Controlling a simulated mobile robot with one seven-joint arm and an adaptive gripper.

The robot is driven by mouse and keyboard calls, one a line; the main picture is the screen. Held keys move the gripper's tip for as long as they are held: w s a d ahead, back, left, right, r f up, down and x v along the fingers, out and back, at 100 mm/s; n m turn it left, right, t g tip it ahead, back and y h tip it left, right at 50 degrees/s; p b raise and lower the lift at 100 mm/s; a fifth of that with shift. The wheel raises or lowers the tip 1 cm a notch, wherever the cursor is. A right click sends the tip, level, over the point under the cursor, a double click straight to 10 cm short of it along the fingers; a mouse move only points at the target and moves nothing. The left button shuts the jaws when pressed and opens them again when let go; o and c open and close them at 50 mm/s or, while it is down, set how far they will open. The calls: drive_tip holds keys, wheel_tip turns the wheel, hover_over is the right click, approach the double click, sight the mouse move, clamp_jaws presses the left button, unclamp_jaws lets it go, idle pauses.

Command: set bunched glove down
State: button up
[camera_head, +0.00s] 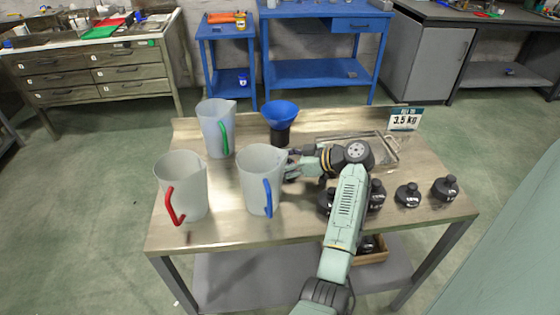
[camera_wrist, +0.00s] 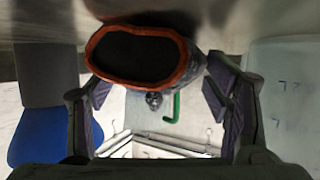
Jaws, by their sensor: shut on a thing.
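The bunched glove (camera_wrist: 190,68) is dark with an orange-red rim around a black opening, in the upper middle of the wrist view. My gripper (camera_wrist: 158,92) has one finger on each side of it and is shut on it. In the head view my gripper (camera_head: 291,166) is low over the metal-topped table (camera_head: 230,226), just right of the blue-handled pitcher (camera_head: 258,182). The glove cannot be made out clearly there. In the wrist view the bare metal top lies close by the glove; I cannot tell whether they touch.
A red-handled pitcher (camera_head: 183,184), a green-handled pitcher (camera_head: 216,128) and a blue funnel (camera_head: 281,112) on a dark base stand nearby. A wire-like metal tray (camera_head: 385,152), a 3.5 kg sign (camera_head: 405,119) and several black bottles (camera_head: 409,195) are at the right.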

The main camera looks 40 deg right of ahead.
drive_tip(key=shift+f, duration=0.2)
drive_tip(key=o, duration=1.1)
drive_tip(key=shift+r, duration=0.1)
drive_tip(key=shift+c, duration=0.2)
